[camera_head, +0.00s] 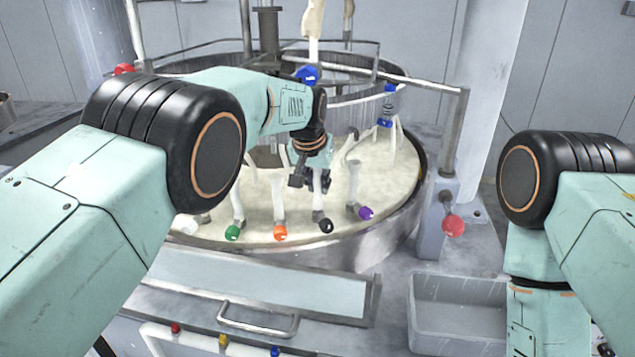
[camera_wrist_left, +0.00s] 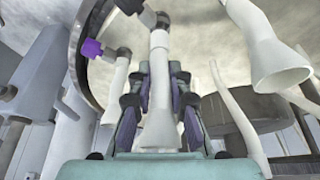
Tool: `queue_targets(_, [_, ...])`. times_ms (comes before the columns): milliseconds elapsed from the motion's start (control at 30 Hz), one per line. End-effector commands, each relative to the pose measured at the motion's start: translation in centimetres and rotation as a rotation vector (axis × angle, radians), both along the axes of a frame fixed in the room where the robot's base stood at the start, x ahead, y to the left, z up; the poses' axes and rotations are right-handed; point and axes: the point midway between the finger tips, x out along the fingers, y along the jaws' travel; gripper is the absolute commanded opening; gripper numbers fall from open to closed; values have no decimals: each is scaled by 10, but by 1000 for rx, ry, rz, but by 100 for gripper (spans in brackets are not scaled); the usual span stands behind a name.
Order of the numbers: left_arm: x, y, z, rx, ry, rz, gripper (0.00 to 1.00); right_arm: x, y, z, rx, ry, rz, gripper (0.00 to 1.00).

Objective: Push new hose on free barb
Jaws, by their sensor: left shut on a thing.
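My left gripper (camera_head: 312,180) is over the cream round platen (camera_head: 285,205), near the front fitting with the black cap (camera_head: 326,226). In the left wrist view its two fingers (camera_wrist_left: 160,110) are shut on a white flared hose (camera_wrist_left: 158,125). The narrow end of this hose meets a dark grey barb fitting (camera_wrist_left: 157,18) beside the black cap (camera_wrist_left: 128,7). I cannot tell how far the hose sits on the barb. A purple-capped fitting (camera_head: 366,213) with a white hose stands to the right. My right gripper is out of view; only its arm shows.
White hoses stand at green (camera_head: 232,233) and orange (camera_head: 280,233) caps left of the gripper. A metal rail with a red knob (camera_head: 453,226) stands at the right. A grey bin (camera_head: 457,312) is at the front right. Neighbouring hoses leave little room around the gripper.

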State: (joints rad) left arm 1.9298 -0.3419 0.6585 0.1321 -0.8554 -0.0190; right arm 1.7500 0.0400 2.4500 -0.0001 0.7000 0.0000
Motion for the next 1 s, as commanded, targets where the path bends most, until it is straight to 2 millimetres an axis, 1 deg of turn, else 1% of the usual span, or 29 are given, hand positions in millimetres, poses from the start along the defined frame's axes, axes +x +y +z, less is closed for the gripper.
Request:
queue_targets(500, [3, -1, -1, 0, 0, 0, 0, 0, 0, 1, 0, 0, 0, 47])
queue_targets(1000, [3, -1, -11, 0, 0, 0, 0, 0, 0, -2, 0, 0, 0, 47])
